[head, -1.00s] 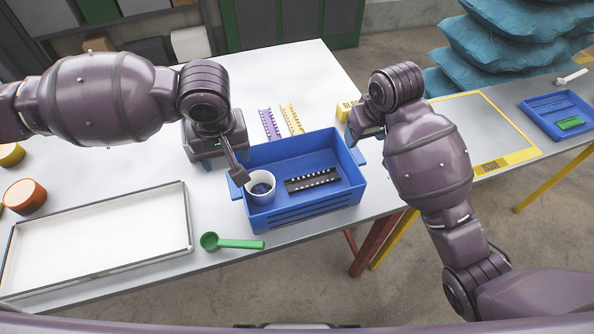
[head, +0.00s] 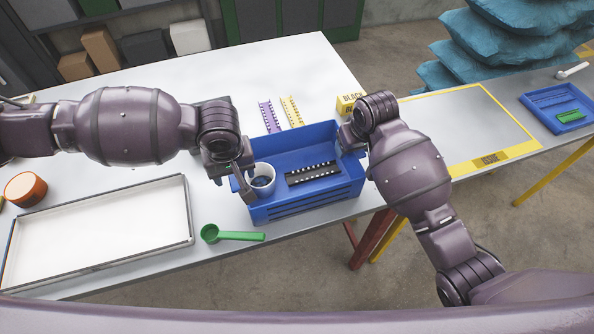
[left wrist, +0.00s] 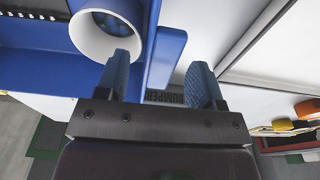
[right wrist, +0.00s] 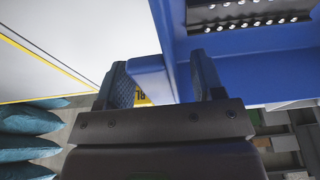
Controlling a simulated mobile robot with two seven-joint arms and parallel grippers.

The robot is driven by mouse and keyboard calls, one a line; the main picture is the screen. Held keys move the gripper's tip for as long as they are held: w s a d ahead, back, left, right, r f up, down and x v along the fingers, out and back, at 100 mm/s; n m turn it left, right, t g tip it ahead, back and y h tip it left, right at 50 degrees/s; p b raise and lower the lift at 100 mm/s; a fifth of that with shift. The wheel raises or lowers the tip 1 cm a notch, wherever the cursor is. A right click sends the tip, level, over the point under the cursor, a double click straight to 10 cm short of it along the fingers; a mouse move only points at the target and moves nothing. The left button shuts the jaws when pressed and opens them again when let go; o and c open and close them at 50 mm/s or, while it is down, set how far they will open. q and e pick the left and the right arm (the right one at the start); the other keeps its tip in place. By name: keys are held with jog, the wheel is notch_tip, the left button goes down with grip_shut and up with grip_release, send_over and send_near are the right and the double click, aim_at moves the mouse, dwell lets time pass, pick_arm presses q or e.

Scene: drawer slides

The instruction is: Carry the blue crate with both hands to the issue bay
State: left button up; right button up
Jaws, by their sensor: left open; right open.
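The blue crate (head: 307,203) stands on the white table, holding a white cup (head: 263,176) and a black slotted strip (head: 313,172). My left gripper (head: 243,182) is at the crate's left end. In the left wrist view its open fingers (left wrist: 162,82) are either side of the crate's blue handle tab (left wrist: 166,58). My right gripper (head: 348,140) is at the right end. In the right wrist view its open fingers (right wrist: 162,80) are either side of the other handle tab (right wrist: 150,72). Contact cannot be told. The issue bay (head: 465,125) is the yellow-outlined area at right.
A green scoop (head: 232,235) and a white tray (head: 100,235) lie left of the crate. Purple (head: 268,117) and yellow (head: 292,111) strips and a yellow box (head: 350,102) are behind it. A smaller blue tray (head: 553,108) stands beyond the bay. The bay is clear.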

pick_arm(q)
jog(key=shift+f, duration=0.45)
pick_arm(e)
jog(key=shift+w+f, duration=0.1)
jog(key=shift+f, duration=0.35)
pick_arm(q)
grip_shut()
pick_arm(e)
grip_shut()
pick_arm(q)
jog(key=shift+w, duration=0.1)
pick_arm(e)
jog(key=shift+r, duration=0.1)
